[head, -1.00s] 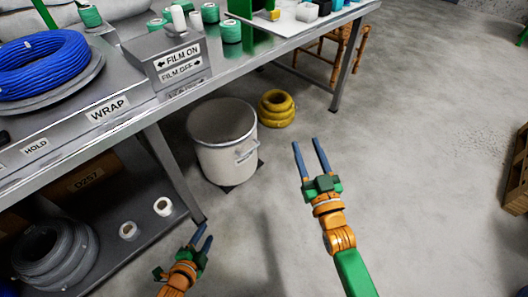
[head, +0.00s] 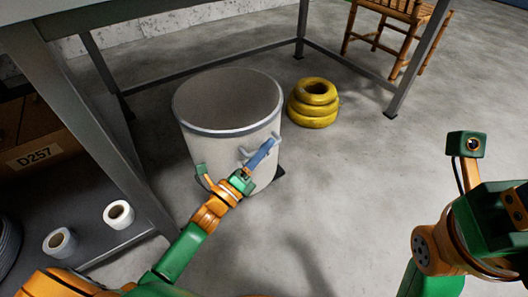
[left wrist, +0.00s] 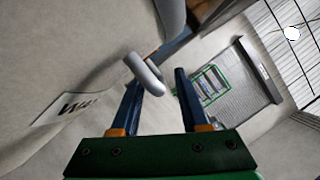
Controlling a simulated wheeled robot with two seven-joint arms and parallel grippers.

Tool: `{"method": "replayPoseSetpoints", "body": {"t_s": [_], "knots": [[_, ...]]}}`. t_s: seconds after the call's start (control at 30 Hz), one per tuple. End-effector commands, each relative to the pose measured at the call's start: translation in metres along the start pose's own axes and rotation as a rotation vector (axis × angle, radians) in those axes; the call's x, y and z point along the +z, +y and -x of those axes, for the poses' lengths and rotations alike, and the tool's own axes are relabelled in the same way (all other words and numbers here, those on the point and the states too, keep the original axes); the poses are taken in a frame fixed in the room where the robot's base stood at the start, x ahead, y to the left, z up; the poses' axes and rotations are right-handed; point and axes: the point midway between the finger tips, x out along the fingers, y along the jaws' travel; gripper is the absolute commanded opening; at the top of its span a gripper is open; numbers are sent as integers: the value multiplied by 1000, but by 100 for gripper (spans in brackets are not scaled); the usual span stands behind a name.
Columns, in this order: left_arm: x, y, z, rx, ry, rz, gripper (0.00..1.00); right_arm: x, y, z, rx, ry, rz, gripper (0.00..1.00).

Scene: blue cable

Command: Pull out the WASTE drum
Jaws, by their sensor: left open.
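The WASTE drum (head: 230,105), a pale grey cylinder with a darker lid, stands upright on the floor under the table. A small grey handle (head: 246,153) sticks out of its front. My left gripper (head: 264,152) is at the handle, seen edge-on. In the left wrist view its fingers (left wrist: 160,95) are open. The grey handle (left wrist: 146,76) shows by the tip of the left-hand finger, in the gap; I cannot tell if they touch.
The drum stands beside a metal table leg (head: 105,130). Stacked yellow rings (head: 314,105) stand just right of it. A wooden chair (head: 398,35) is behind, at the upper right. White rolls lie on the lower shelf at left. Floor in front is clear.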

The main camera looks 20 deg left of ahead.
Motion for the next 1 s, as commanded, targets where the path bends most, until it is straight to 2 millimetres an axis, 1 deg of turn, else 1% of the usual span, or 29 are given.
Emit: {"method": "replayPoseSetpoints", "body": {"t_s": [0.2, 0.23, 0.27, 0.3, 0.37, 0.4, 1.0], "knots": [[0, 0, -2, 2, 0, 2, 45, 0, 0, 0, -1, 1, 0, 50], [0, 0, -2, 2, 0, 2, 39, 0, 0, 0, -1, 1, 0, 50], [0, 0, -1, 2, 0, 2, 31, 0, 0, 0, -1, 0, 0, 50], [0, 0, -1, 2, 0, 2, 20, 0, 0, 0, -1, 0, 0, 50], [0, 0, -1, 2, 0, 2, 4, 0, 0, 0, -1, 0, 0, 50], [0, 0, -1, 2, 0, 2, 0, 0, 0, 0, -1, 0, 0, 50], [0, 0, -1, 2, 0, 3, 0, 0, 0, 0, -1, -1, 0, 50]]}}
